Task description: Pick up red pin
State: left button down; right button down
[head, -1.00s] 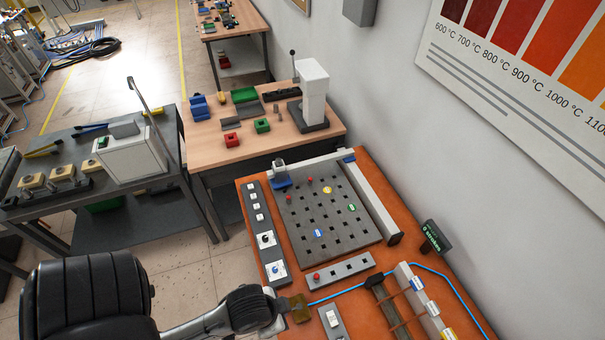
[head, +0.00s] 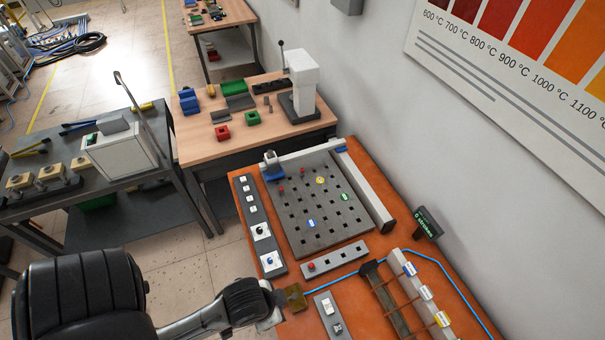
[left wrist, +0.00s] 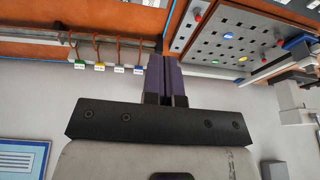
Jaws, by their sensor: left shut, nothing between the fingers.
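Two red pins (head: 281,190) (head: 302,169) stand in the grey perforated board (head: 330,222) on the orange bench, and another red-topped piece (head: 311,267) sits on the narrow grey strip in front of it. In the left wrist view, red pins also show (left wrist: 197,15) (left wrist: 280,43). My left gripper (left wrist: 163,56) has its purple fingers together with nothing between them. In the head view its arm reaches the bench's front left edge, apart from the board; the fingertips cannot be made out there. My right gripper is not in view.
Yellow (head: 320,181), blue (head: 311,223) and green (head: 345,197) labelled pieces are on the board. A grey control strip (head: 256,225) lies to its left. A blue cable (head: 440,262) and a white rail (head: 424,291) with labels lie to the right. A wall rises behind.

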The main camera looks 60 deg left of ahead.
pick_arm(q)
jog(key=c, duration=1.8)
grip_release()
jog(key=o, duration=0.7)
jog(key=shift+d, duration=0.2)
jog(key=o, duration=0.3)
jog(key=shift+a, duration=0.15)
